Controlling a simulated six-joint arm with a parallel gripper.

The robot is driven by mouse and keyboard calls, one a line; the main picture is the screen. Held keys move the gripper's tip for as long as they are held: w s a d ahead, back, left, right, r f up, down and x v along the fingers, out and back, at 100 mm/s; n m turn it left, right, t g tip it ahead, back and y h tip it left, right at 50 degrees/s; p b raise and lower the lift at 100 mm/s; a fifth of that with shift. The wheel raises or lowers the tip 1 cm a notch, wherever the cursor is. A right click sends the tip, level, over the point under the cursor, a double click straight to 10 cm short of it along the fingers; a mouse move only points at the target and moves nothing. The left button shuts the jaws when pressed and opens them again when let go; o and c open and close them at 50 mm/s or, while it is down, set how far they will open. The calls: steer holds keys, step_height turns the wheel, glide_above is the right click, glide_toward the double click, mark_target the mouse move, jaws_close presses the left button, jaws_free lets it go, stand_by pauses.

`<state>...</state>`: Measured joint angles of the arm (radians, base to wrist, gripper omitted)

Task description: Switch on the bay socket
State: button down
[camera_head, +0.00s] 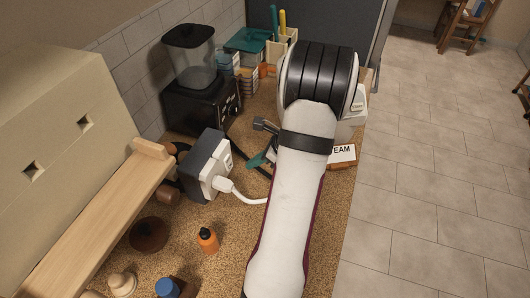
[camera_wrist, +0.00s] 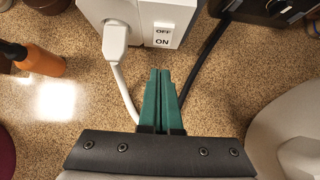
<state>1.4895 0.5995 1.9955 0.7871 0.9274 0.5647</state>
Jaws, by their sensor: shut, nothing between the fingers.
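The bay socket (camera_head: 205,165) is a grey and white box on the speckled counter, left of my gripper. Its white front also shows at the top of the wrist view (camera_wrist: 140,12). A white plug (camera_wrist: 115,40) with a white cord sits in it. Right of the plug is the switch (camera_wrist: 162,36), marked OFF above and ON below; I cannot tell which way it is set. My gripper (camera_wrist: 159,72) has green fingers, shut and empty, with tips just below the switch in the picture. In the head view my gripper (camera_head: 257,160) is partly hidden by my arm.
A black blender (camera_head: 196,95) stands behind the socket. A black cable (camera_wrist: 208,60) runs right of my fingers. An orange bottle (camera_head: 207,240) and a brown bowl (camera_head: 149,234) stand in front. A sign reading "TEAM" (camera_head: 342,153) is partly covered by my arm.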

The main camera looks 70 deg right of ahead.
mark_target(229, 163)
steer(key=v, duration=0.8)
steer(key=x, duration=0.6)
steer(key=s+x, duration=0.1)
steer(key=x, duration=0.3)
steer(key=shift+f, duration=0.35)
steer(key=w, duration=0.1)
steer(key=w+f, duration=0.1)
steer(key=w, duration=0.1)
steer(key=shift+w, duration=0.8)
steer(key=shift+f, duration=0.1)
